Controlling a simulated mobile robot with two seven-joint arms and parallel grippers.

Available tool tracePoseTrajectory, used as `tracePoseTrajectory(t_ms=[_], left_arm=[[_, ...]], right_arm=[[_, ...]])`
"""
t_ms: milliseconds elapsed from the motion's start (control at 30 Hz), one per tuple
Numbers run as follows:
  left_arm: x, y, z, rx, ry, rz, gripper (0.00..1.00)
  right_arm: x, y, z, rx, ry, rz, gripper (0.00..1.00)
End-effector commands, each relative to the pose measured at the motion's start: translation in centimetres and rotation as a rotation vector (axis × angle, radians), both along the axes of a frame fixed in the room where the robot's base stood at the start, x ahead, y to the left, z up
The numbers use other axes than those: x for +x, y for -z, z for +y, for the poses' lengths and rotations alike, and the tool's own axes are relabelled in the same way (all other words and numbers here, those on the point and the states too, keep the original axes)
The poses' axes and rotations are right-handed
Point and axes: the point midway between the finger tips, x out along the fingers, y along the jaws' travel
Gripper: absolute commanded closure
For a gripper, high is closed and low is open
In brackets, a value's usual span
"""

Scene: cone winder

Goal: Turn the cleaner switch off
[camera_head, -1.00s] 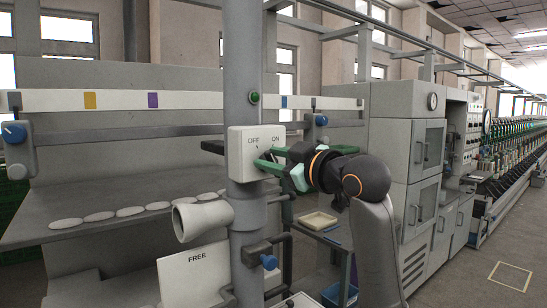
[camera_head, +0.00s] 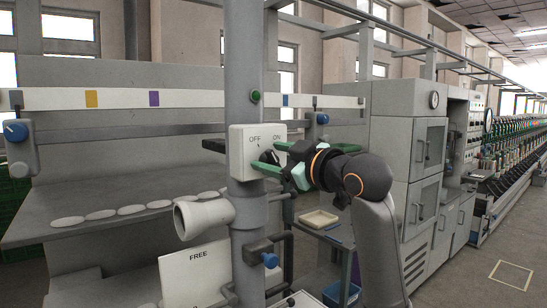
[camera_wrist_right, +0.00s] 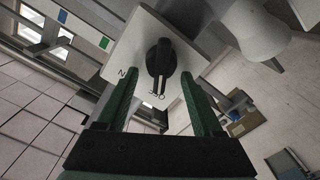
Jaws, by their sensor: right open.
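The cleaner switch is a pale box (camera_head: 240,150) on the grey column, lettered OFF at left and ON at right. Its black knob (camera_head: 268,157) shows between the fingers of my right gripper (camera_head: 266,156). In the right wrist view, the knob (camera_wrist_right: 160,60) stands upright in the picture, its marked lower end beside the upside-down OFF lettering. The green fingers of my right gripper (camera_wrist_right: 160,78) are open, one to each side of the knob, with a visible gap to it. The ON lettering is partly hidden by a finger in that view. My left gripper is not in view.
A grey column (camera_head: 245,55) carries the box, with a green button (camera_head: 255,97) above and a pale nozzle (camera_head: 203,217) below. A white FREE sign (camera_head: 197,275) stands low at left. Grey cabinets (camera_head: 392,150) stand at right. The floor at far right is clear.

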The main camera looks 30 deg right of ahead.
Motion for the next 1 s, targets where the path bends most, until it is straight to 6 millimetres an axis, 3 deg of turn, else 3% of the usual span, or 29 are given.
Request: tracePoseTrajectory(t_ms=[233,700,1000], left_arm=[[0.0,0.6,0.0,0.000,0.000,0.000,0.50],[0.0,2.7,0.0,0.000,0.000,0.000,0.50],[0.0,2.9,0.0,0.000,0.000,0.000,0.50]], right_arm=[[-1.8,0.1,-0.2,-0.002,0.002,-0.003,0.32],[-11.0,0.1,-0.9,-0.002,0.002,-0.004,0.32],[-12.5,0.0,-1.0,0.001,0.000,0.000,0.32]])
